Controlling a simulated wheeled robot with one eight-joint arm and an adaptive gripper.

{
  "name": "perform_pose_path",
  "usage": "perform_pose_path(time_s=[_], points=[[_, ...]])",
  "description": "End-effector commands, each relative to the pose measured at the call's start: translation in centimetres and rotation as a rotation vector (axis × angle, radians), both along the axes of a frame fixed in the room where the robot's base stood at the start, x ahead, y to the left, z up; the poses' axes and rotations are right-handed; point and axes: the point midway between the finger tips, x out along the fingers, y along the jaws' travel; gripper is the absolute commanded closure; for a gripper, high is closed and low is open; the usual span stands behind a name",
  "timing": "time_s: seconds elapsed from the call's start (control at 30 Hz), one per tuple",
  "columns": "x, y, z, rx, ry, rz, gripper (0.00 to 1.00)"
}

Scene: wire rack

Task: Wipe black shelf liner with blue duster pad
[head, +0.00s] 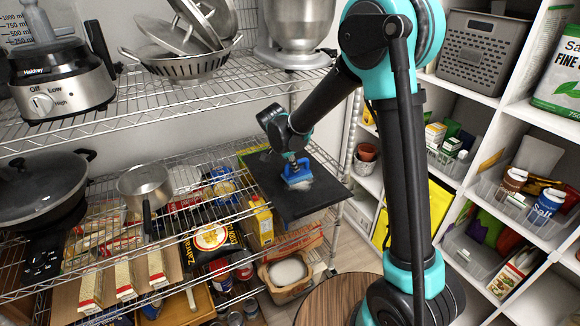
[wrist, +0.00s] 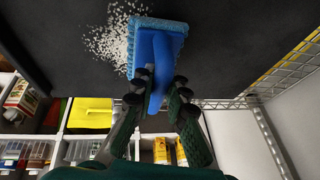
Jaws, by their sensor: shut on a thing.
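The black shelf liner (head: 318,194) lies flat on the right end of the middle wire shelf. It fills the upper part of the wrist view (wrist: 225,30). The blue duster pad (head: 297,171) is on the liner, and it also shows in the wrist view (wrist: 157,42). My gripper (head: 290,160) is shut on the pad's blue handle, with a dark finger on each side of it in the wrist view (wrist: 162,100). A patch of white grains (wrist: 112,36) lies on the liner beside the pad. Whether the pad's underside touches the liner is hard to tell.
A saucepan (head: 145,184) and a dark lidded pan (head: 40,185) stand left on the same shelf. A colander (head: 185,62) and a mixer (head: 297,35) stand on the shelf above. Boxes and cans fill the shelf below. A white cubby unit (head: 480,110) stands at right.

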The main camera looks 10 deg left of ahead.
Motion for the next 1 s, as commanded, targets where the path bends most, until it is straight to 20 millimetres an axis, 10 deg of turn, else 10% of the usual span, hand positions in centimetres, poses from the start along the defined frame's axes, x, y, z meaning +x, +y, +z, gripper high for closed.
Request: perform_pose_path(time_s=[1.0], points=[[-1.1,1.6,0.0,0.0,0.0,0.0,1.0]])
